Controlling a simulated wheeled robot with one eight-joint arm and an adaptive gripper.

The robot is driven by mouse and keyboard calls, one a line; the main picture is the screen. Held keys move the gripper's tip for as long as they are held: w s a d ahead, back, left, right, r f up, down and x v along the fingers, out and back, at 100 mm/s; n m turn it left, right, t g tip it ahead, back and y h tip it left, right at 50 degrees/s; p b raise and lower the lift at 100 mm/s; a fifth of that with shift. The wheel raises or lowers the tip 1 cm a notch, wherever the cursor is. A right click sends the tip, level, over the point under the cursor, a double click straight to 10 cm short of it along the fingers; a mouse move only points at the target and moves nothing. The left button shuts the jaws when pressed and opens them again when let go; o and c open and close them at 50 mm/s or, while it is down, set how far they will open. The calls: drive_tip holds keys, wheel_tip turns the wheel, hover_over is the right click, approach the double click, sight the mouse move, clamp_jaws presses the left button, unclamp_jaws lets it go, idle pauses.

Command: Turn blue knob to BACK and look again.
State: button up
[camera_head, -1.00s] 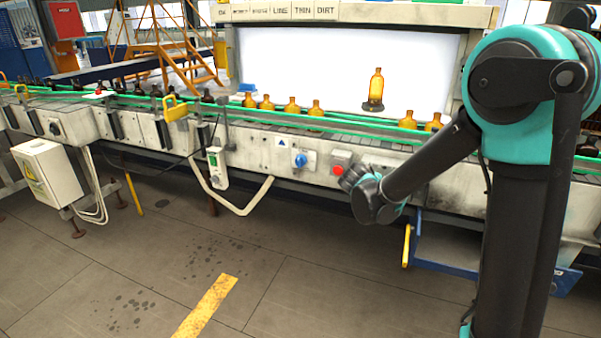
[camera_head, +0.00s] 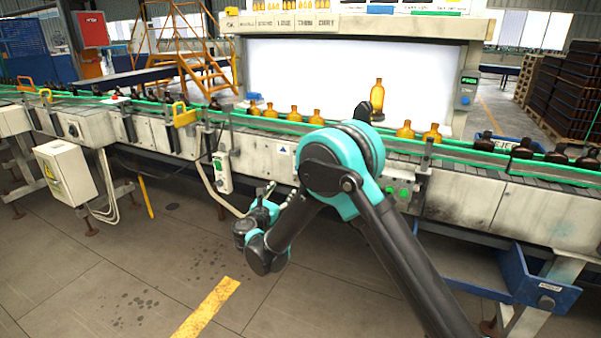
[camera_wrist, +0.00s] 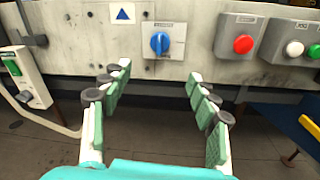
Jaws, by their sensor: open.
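The blue knob (camera_wrist: 159,43) sits on a pale plate on the conveyor's front panel, at the upper middle of the wrist view. A white mark runs nearly upright on it; the label above is too small to read. My gripper (camera_wrist: 158,72) is open and empty, its two green-padded fingers spread below and to either side of the knob, apart from it. In the head view my gripper (camera_head: 274,192) is low in front of the panel, and my arm hides the knob. An amber bottle (camera_head: 377,96) stands upright before the bright white screen (camera_head: 290,75).
A red button (camera_wrist: 243,44) on a grey box is right of the knob, with white and green buttons (camera_wrist: 314,51) farther right. Several amber bottles (camera_head: 294,114) stand on the conveyor.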

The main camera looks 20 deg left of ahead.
drive_tip(key=w, duration=1.7)
drive_tip(key=shift+w, duration=0.15)
drive_tip(key=c, duration=1.2)
